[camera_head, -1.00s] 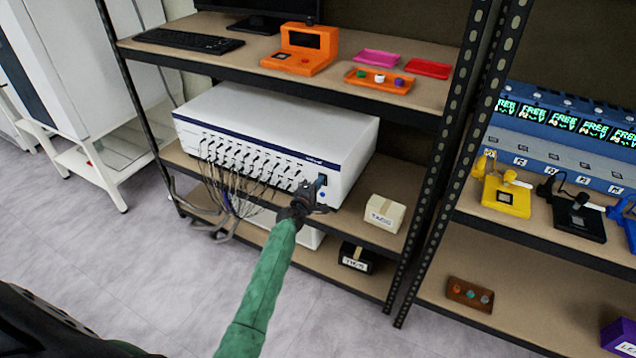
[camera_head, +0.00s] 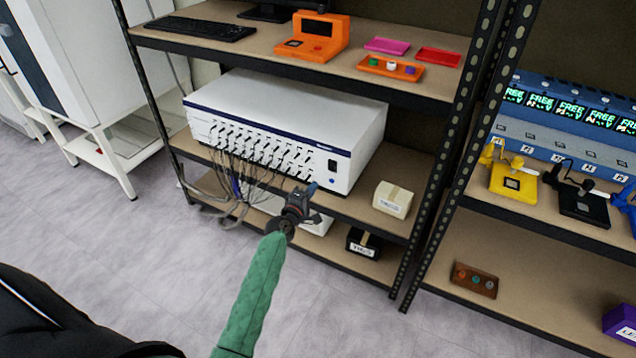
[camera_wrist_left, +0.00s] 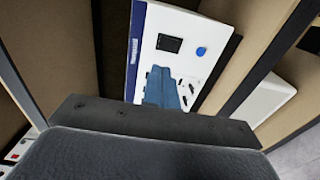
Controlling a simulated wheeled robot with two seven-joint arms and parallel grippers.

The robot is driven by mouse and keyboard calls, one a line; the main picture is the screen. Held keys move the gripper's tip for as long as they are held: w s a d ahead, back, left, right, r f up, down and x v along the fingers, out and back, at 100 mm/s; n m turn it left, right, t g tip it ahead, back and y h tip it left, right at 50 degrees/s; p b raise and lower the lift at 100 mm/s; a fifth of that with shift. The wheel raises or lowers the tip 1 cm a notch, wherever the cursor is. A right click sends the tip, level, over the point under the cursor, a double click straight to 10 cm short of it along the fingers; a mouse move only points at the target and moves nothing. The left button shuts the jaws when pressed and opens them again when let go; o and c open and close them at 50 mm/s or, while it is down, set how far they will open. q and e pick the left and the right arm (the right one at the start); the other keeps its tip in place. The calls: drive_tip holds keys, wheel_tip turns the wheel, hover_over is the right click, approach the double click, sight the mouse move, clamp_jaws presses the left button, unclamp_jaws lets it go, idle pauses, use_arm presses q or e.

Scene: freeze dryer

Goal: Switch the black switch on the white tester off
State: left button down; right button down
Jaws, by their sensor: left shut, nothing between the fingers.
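The white tester (camera_head: 300,108) stands on the middle shelf, its front panel full of plugged cables. Its black switch (camera_head: 332,165) is at the right end of the panel, above a round blue button (camera_head: 332,181). The switch (camera_wrist_left: 169,43) also shows in the left wrist view; its on or off position is too small to tell. My left gripper (camera_head: 312,188) is shut and empty, in front of the panel, below and left of the switch and apart from it. Its blue fingers (camera_wrist_left: 163,88) show together in the wrist view. My right gripper is not in view.
Black cables (camera_head: 240,180) hang from the panel left of my gripper. A small cream box (camera_head: 393,199) sits right of the tester, and a black box (camera_head: 362,243) sits on the shelf below. A perforated black post (camera_head: 440,200) stands at the right.

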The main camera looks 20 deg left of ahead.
use_arm(q)
drive_tip(key=shift+s, duration=0.9)
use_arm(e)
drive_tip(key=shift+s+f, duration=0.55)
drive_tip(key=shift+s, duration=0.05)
